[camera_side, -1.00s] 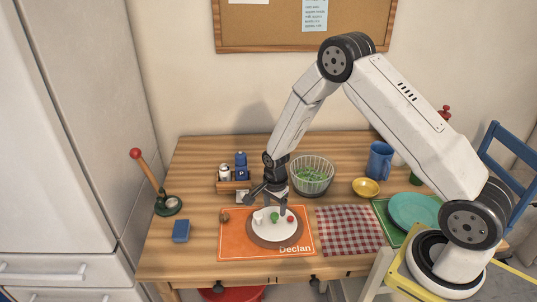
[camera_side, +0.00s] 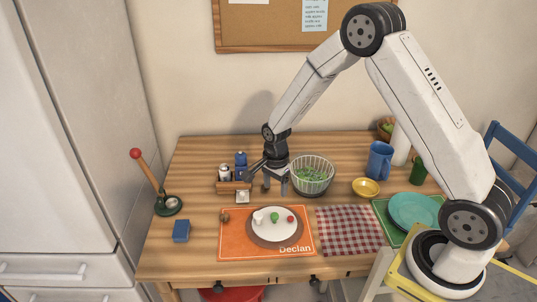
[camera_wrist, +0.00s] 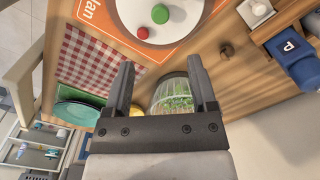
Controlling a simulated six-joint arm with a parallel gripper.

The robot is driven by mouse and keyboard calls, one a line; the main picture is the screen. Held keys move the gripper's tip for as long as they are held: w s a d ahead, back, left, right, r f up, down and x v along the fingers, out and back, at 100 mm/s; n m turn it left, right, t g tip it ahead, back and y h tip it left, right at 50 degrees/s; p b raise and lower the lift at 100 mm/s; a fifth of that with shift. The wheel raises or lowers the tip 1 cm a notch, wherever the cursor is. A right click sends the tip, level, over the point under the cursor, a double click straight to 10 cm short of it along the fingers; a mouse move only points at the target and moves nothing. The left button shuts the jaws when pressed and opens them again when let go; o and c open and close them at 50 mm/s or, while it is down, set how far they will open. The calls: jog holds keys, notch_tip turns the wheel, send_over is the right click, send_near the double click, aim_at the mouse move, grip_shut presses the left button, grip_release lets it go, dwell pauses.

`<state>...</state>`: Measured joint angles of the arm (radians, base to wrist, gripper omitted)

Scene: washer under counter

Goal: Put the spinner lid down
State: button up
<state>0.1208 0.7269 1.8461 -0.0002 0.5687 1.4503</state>
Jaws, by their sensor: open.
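My gripper (camera_side: 275,190) is open, fingers pointing down, left of the clear ribbed bowl (camera_side: 312,180) in the side view. In the wrist view nothing sits between the fingertips (camera_wrist: 161,62). The bowl also shows in the wrist view (camera_wrist: 172,98), partly behind a finger, with green leaves inside. I cannot make out a separate spinner lid in either view, nor tell whether a clear one covers the bowl.
A white plate (camera_side: 262,232) with small food pieces sits on the orange mat (camera_side: 232,246). Blue and white shakers stand in a wooden rack (camera_side: 228,187) at left.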

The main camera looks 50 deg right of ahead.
dwell(0.4)
jog(key=s+a+r+n+t, duration=0.1)
jog(key=s+a+r+n, duration=0.1)
jog(key=s+r+n, duration=0.3)
jog(key=s+a+r+n+t, duration=0.1)
jog(key=s+a+r+n, duration=0.2)
jog(key=s+n, duration=0.7)
notch_tip(320, 180, up, 3)
jog(key=n, duration=0.3)
jog(key=shift+s+a+f+t, duration=0.15)
jog(key=shift+s+f+t, duration=0.05)
jog(key=shift+s+t, duration=0.15)
